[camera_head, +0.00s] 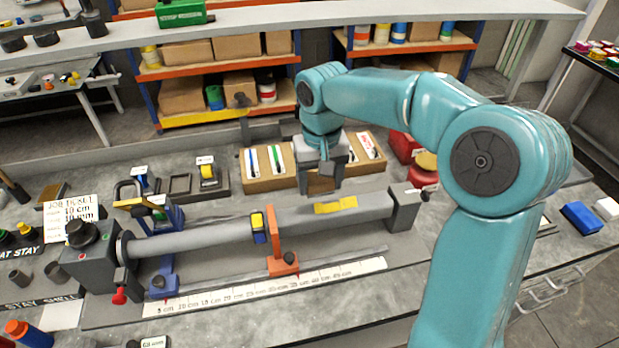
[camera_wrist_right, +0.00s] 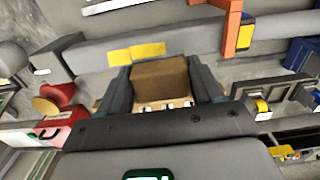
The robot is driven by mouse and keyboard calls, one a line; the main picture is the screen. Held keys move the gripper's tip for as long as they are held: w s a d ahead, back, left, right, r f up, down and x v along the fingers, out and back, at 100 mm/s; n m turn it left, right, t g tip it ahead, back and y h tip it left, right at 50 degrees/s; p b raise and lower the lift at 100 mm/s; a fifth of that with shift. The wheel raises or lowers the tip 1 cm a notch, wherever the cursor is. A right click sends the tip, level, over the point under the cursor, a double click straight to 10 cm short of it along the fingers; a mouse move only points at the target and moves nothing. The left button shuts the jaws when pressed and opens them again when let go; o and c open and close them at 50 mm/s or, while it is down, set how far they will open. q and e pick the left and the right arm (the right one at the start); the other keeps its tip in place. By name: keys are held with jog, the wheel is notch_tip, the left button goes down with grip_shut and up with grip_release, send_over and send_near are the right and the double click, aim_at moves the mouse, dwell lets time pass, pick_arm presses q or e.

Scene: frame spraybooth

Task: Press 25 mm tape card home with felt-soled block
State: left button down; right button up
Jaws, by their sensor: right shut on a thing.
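A grey tube (camera_head: 195,240) lies across the bench on a fixture. A yellow tape card (camera_head: 336,205) lies on the tube's right half; in the right wrist view the yellow (camera_wrist_right: 122,57) shows as two adjoining pieces. My right gripper (camera_head: 320,180) is shut on a brown block (camera_wrist_right: 160,80). It holds the block just behind the tube and card as seen from my head. Whether the block touches the tube cannot be told, and its sole is hidden. My left gripper is in neither view.
An orange stand (camera_head: 282,263) and a blue stand (camera_head: 163,276) rise by the tube, with a ruler strip (camera_head: 270,287) in front. Wooden card holders (camera_head: 265,184) stand behind. A red box (camera_head: 404,147) is at the right. Bench space in front of the ruler is mostly clear.

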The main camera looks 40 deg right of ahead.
aim_at(322, 212)
jog(key=shift+d+f, duration=0.25)
jog(key=shift+d, duration=0.1)
jog(key=shift+s+d+f+b, duration=0.2)
jog(key=shift+f+b, duration=0.4)
jog(key=shift+b, duration=0.1)
notch_tip(322, 212, down, 4)
jog(key=b, duration=0.3)
jog(key=shift+w+a+f+b, duration=0.1)
jog(key=shift+f+b, duration=0.05)
jog(key=shift+b, duration=0.15)
jog(key=shift+a, duration=0.1)
jog(key=shift+f+b, duration=0.5)
jog(key=shift+f, duration=0.1)
